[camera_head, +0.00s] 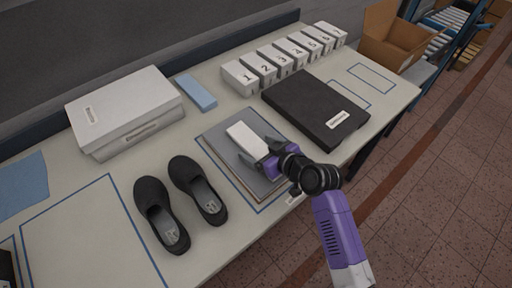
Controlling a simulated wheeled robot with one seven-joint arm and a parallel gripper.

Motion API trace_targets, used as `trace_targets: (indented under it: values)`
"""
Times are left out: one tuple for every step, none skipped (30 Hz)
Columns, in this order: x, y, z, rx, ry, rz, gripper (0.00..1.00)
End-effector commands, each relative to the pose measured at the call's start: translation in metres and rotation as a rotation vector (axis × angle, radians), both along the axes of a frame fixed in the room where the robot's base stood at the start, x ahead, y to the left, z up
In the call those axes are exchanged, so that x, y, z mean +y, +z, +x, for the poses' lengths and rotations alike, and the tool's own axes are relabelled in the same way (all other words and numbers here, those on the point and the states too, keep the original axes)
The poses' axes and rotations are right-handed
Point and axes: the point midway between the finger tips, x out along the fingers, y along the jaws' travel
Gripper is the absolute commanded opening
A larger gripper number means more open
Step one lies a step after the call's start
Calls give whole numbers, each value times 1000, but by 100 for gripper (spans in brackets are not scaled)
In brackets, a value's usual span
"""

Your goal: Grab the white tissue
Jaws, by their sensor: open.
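A white block-shaped item (244,138), which looks like the white tissue, lies flat on a grey sheet stack (219,141) on the table. My gripper (257,154) is at the near end of the white item, coming from the lower right. Its jaws are open. One dark finger shows to the left of the item's near end, over the grey stack. The other finger is near the item's right side and partly hidden. I cannot tell whether either finger touches the item.
A pair of black shoes (154,209) stands to the left. A black case (308,105) lies to the right. Numbered white boxes (241,77) line the back, with a blue block (196,92) and white box (125,108) further left. An open cardboard box (393,42) is beyond the table.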

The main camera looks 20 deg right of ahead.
Motion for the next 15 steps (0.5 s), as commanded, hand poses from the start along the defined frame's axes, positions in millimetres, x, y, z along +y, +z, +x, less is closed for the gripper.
trace_targets:
  values:
    - [0,0,0,0,0,0,85]
    - [0,0,0,0,0,0,85]
    - [0,0,0,0,0,0,78]
    - [0,0,0,0,0,0,72]
    - [0,0,0,0,0,0,66]
    - [0,0,0,0,0,0,58]
    - [0,0,0,0,0,0,52]
    - [0,0,0,0,0,0,46]
    - [0,0,0,0,0,0,38]
    - [0,0,0,0,0,0,32]
    - [0,0,0,0,0,0,27]
    - [0,0,0,0,0,0,22]
    - [0,0,0,0,0,0,22]
    - [0,0,0,0,0,0,22]
    - [0,0,0,0,0,0,22]
